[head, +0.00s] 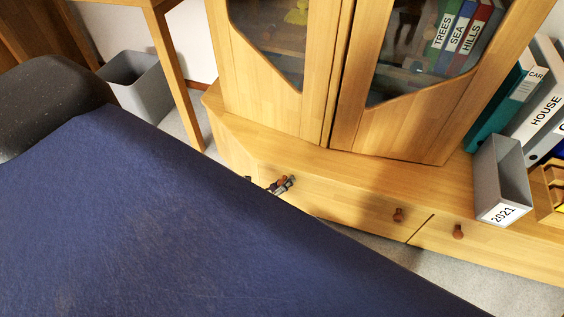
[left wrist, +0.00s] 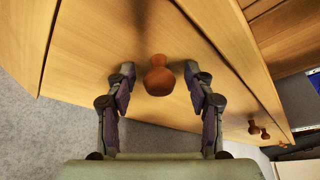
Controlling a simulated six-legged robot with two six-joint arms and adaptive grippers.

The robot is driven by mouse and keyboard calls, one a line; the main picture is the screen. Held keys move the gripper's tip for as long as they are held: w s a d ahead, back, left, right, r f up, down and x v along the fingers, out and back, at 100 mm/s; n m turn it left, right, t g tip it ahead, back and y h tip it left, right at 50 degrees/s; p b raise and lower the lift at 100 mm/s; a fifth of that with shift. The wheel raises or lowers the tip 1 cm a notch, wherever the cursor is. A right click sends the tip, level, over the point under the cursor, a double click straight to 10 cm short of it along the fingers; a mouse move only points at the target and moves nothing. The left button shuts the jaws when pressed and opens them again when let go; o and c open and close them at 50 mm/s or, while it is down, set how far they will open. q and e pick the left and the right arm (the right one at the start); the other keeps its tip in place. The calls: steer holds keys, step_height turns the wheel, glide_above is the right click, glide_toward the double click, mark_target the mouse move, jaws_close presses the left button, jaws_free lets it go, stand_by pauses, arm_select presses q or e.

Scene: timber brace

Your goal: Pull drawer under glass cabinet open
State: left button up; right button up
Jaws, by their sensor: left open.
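The wooden cabinet with glass doors (head: 338,90) stands upright, with a low wooden base below it. A wide drawer (head: 340,202) sits in that base under the glass doors and looks shut. Its round reddish-brown left knob (left wrist: 158,78) is between the fingers of my left gripper (left wrist: 159,70) in the left wrist view. The fingers are open, one on each side, with visible gaps to the knob. In the head view my left gripper (head: 282,185) is small at the drawer's left end. A second knob (head: 398,214) is farther right on the drawer. My right gripper is not in view.
Another drawer with a knob (head: 458,231) is to the right. A grey box marked 2021 (head: 502,180) and binders (head: 535,105) stand on the base at right. A grey bin (head: 140,85) stands near a wooden table leg (head: 178,80). Grey carpet (head: 470,285) lies before the drawers.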

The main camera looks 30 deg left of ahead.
arm_select(q)
steer(key=shift+c, duration=0.4)
jaws_close()
